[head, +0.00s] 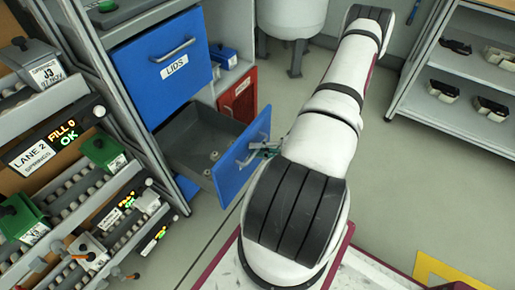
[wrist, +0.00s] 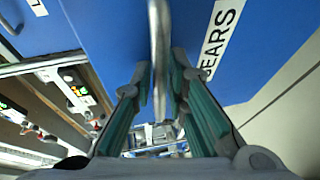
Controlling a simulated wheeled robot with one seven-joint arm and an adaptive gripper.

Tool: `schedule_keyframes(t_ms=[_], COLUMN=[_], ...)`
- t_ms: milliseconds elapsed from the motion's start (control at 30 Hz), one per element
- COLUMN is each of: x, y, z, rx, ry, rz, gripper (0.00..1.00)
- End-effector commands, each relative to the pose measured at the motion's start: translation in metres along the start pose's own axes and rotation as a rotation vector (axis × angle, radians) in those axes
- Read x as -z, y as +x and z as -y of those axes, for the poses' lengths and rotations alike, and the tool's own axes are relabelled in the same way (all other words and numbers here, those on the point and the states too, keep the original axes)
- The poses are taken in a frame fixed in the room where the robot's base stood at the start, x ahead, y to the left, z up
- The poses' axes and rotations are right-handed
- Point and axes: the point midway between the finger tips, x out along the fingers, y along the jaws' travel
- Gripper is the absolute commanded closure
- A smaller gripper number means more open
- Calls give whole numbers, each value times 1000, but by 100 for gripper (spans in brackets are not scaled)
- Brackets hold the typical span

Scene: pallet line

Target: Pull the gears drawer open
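The gears drawer (head: 240,165) is pulled well out of the cabinet below the LIDS drawer (head: 150,75). Its grey inside (head: 185,135) shows, with a few small round parts. Its blue front also fills the wrist view (wrist: 110,30), with part of the label reading "EARS" (wrist: 222,30). My gripper (head: 266,150) is at the drawer's front handle, partly hidden by my arm. In the wrist view, the handle bar (wrist: 159,40) runs between my green-padded fingers (wrist: 162,78), which are closed in on it from both sides.
Left of the cabinet are sloped roller lanes with green and grey bins (head: 100,150) and lit signs. A red drawer (head: 238,92) sits behind the open one. Shelves (head: 465,65) stand at the upper right. The floor right of my arm is clear up to a yellow marking (head: 445,270).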

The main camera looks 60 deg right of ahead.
Motion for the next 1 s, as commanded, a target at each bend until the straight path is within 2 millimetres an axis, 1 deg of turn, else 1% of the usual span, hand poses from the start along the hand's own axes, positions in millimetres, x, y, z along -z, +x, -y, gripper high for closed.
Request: schedule_keyframes(t_ms=[267,367,433,567,800,900,1000], x=[0,0,-1,-1,-1,-1,-1], y=[0,-4,-12,-34,-83,-99,-110], z=[0,0,0,0,1,0,0], rx=[0,1,2,3,3,2,1], ry=[-1,-1,-1,-2,-2,-2,-2], rz=[0,2,3,3,3,3,1], gripper=[82,82,82,82,82,82,82])
